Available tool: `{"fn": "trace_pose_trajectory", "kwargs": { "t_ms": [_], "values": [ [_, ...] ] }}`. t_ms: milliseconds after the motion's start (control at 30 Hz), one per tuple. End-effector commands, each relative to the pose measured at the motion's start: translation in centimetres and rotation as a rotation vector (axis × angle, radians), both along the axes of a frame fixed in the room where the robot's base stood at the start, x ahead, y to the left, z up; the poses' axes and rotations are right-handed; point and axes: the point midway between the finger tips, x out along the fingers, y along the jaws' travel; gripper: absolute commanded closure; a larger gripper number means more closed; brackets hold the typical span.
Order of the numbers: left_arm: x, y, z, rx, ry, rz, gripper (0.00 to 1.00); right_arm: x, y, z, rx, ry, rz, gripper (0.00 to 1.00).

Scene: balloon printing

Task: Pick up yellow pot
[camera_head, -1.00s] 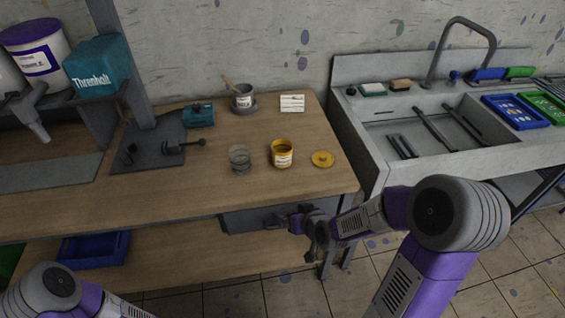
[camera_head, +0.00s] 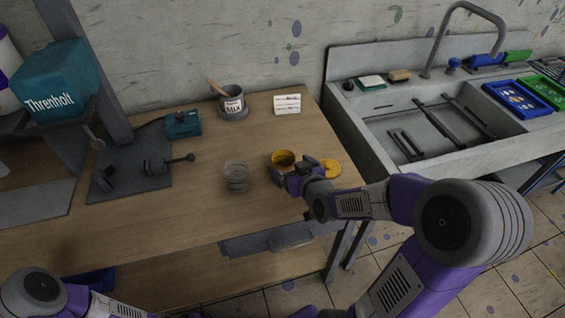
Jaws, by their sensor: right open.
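The yellow pot (camera_head: 283,157) stands upright and open on the wooden table, near the front right. Its lower front is partly hidden by my right gripper (camera_head: 279,178). My right gripper is open, close in front of the pot at table height; I cannot tell whether it touches it. A yellow lid (camera_head: 330,168) lies flat to the right of the pot, partly covered by the gripper. My left arm shows only at the bottom left corner, and its gripper is out of view.
A wire-like grey cup (camera_head: 236,176) stands left of the pot. Behind are a grey mixing pot (camera_head: 232,102) with a stick, a white card (camera_head: 287,104) and a teal device (camera_head: 183,124). A sink (camera_head: 400,110) is at the right. The wooden table (camera_head: 200,210) is clear in front.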

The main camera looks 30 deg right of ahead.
Motion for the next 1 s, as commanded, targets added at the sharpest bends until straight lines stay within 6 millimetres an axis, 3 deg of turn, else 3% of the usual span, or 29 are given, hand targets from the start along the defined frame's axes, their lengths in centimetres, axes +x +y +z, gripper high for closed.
{"fn": "trace_pose_trajectory", "kwargs": {
  "t_ms": [233,533,800,1000],
  "values": [
    [0.0,0.0,0.0,0.0,-0.001,0.0,0.0,1.2,-0.1,-0.9,0.001,0.001,0.0,0.0],
    [0.0,0.0,-1.1,0.0,-0.001,0.0,0.0,4.7,-0.3,-2.8,0.002,0.0,-0.001,0.0],
    [0.0,0.0,-1.0,0.0,-0.001,0.0,0.0,5.0,-0.4,-2.8,0.0,0.0,-0.001,0.0],
    [0.0,0.0,-1.0,0.0,-0.001,0.0,0.0,5.0,-0.4,-2.7,0.0,0.0,-0.001,0.29]
  ]
}}
